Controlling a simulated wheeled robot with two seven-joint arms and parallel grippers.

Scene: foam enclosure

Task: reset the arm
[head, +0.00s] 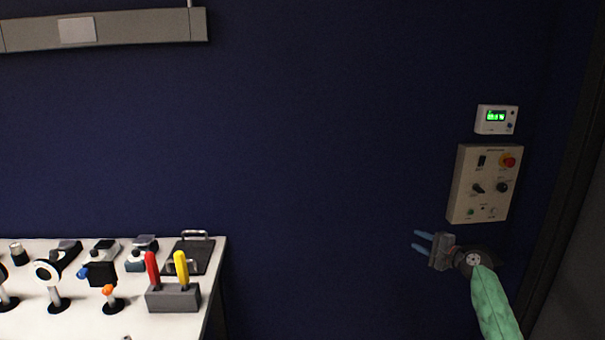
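My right gripper (421,242) shows at the lower right, on the end of my green arm. Its two bluish fingers point left and stand apart, with nothing between them. It is in front of the dark blue wall (330,130), below and to the left of a beige control panel (485,184). It appears apart from the panel. My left gripper is not in view.
A small white box with a green display (496,119) hangs above the panel. A white table (70,320) at the lower left bears a grey block with red and yellow handles (173,298) and several knobs and levers. A grey fixture (130,27) is at the upper left.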

